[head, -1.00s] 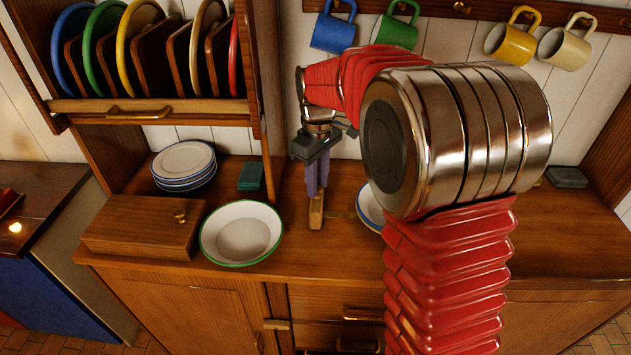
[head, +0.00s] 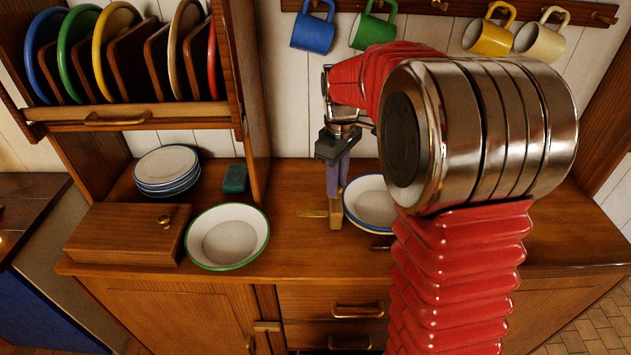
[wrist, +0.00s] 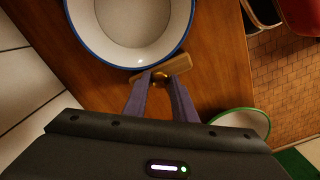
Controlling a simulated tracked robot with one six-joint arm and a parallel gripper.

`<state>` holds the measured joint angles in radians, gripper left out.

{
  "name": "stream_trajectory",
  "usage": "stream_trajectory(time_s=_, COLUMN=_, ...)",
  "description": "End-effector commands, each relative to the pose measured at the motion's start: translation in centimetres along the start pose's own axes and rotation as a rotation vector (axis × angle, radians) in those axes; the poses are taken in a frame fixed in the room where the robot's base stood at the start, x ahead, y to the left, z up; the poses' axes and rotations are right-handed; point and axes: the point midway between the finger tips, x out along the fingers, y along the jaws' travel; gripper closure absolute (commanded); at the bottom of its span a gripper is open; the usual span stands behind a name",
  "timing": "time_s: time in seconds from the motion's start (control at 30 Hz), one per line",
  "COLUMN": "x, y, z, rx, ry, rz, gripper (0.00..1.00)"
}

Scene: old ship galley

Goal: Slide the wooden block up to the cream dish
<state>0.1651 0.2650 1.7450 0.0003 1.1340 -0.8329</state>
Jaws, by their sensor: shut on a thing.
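The wooden block (head: 336,213) stands on the wooden counter between my gripper's fingers. My gripper (head: 335,195) points down and is shut on it. In the wrist view the block (wrist: 178,66) lies at the rim of a cream dish with a blue rim (wrist: 85,40), touching it or nearly so. This dish (head: 366,217) is right of the block in the head view, its right side hidden by my arm. A second cream dish, with a green rim (head: 227,238), sits farther left, apart from the block.
A lidded wooden box (head: 125,235), a stack of blue-rimmed plates (head: 167,170) and a small teal block (head: 234,179) are at the left. Mugs hang above. Bare counter (head: 290,245) lies between the green-rimmed dish and my gripper.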

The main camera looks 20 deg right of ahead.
Motion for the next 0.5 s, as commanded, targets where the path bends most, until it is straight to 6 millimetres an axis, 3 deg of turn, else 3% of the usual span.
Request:
stream_trajectory(time_s=0.13, x=-0.16, y=1.03, z=1.06, rx=0.001, ry=0.005, rz=0.009, gripper=1.00)
stream_trajectory(time_s=0.43, x=-0.17, y=1.10, z=1.14, rx=0.000, ry=0.006, rz=0.010, gripper=1.00)
stream_trajectory(time_s=0.47, x=-0.17, y=1.10, z=1.13, rx=0.000, ry=0.006, rz=0.010, gripper=0.75)
stream_trajectory(time_s=0.5, x=-0.17, y=1.09, z=1.13, rx=0.000, ry=0.006, rz=0.009, gripper=0.72)
